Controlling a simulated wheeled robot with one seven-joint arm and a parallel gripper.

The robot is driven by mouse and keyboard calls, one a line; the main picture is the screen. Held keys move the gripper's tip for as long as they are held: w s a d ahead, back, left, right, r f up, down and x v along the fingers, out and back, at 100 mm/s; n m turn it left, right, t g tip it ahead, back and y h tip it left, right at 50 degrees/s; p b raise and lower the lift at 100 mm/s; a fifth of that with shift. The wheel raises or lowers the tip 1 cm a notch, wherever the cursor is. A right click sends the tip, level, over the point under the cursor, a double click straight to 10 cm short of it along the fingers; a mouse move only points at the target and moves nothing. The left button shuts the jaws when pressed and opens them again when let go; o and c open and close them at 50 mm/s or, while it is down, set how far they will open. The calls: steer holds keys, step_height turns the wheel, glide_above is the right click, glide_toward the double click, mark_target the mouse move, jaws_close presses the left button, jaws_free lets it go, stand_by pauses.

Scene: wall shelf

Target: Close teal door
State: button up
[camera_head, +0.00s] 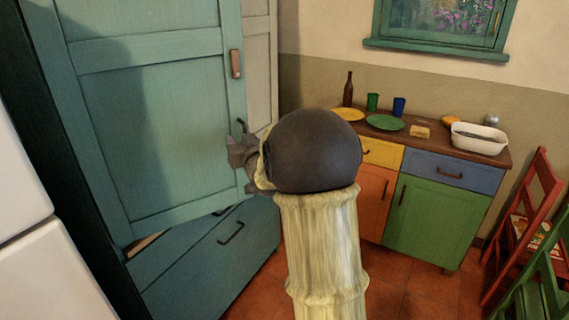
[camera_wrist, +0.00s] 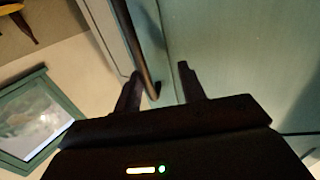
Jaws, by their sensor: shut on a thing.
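The teal door (camera_head: 155,120) is the large upper door of a tall cupboard at the left. It stands ajar, its lower edge out over the drawers below. The teal door face (camera_wrist: 240,60) fills the right of that view.
A teal drawer (camera_head: 215,255) lies below the door. A counter (camera_head: 440,150) with plates, cups, a bottle and a white basin stands at the back right. Red (camera_head: 535,205) and green (camera_head: 540,275) chairs are at the far right. Some tiled floor (camera_head: 440,290) is clear.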

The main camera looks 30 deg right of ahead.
steer(key=s+d+b, duration=0.2)
steer(key=s+d, duration=0.2)
steer(key=s, duration=1.2)
steer(key=shift+d, duration=0.2)
stand_by(1.4)
steer(key=c, duration=0.5)
steer(key=a+f+g, duration=0.1)
steer(key=f, duration=0.1)
steer(key=a+f+g, duration=0.1)
steer(key=f+g, duration=0.1)
steer(key=f, duration=0.1)
steer(key=a+f+g, duration=0.1)
steer(key=f, duration=0.2)
steer(key=shift+s+a+f+m+h, duration=0.15)
steer(key=shift+s+a+m+h, duration=0.15)
steer(key=shift+a+h, duration=0.1)
jaws_close()
steer(key=s+a+f+n+g+y, duration=0.1)
steer(key=s+a+f+g+y, duration=0.1)
steer(key=s+a+f+g, duration=0.9)
steer(key=s+a+f, duration=0.2)
steer(key=s+f, duration=0.1)
steer(key=s, duration=0.1)
steer(key=shift+s+a+f+n, duration=0.15)
steer(key=shift+s+f+n, duration=0.15)
steer(key=shift+f, duration=0.1)
